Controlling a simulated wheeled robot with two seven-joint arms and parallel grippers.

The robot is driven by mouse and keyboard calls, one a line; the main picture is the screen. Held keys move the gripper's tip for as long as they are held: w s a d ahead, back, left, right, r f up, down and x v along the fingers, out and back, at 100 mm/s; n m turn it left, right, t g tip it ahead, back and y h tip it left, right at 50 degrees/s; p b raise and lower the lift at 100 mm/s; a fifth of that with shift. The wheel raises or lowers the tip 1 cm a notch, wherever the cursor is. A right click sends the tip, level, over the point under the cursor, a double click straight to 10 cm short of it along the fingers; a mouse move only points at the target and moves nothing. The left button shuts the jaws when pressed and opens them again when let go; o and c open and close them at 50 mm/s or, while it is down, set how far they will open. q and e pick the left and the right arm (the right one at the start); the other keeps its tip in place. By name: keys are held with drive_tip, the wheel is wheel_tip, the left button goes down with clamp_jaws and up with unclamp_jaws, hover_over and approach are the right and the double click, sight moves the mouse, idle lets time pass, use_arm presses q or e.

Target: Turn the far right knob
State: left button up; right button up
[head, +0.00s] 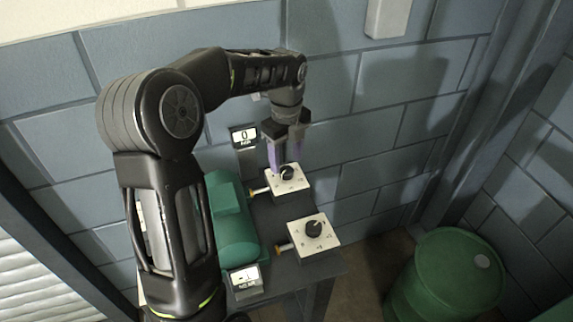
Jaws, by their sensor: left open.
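The far right knob (287,173) is a small black dial on a white plate (291,186) on the dark bench. My left gripper (284,165) points down at this knob from above, its purple-grey fingers apart. The fingers are at the knob, one to its left and one behind it or to its right. I cannot tell whether they touch it. A second black knob (314,228) on a white plate (322,243) sits nearer on the right. My right gripper is not in view.
A green motor-like casing (234,232) lies left of the knobs. A small display (244,136) reading 0 stands behind, another display (245,278) in front. A green barrel (447,275) stands on the floor at right. A grey block wall (345,140) rises close behind.

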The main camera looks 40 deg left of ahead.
sight(287, 170)
use_arm(q)
drive_tip(key=shift+f, duration=1.65)
drive_tip(key=shift+c, duration=0.3)
clamp_jaws()
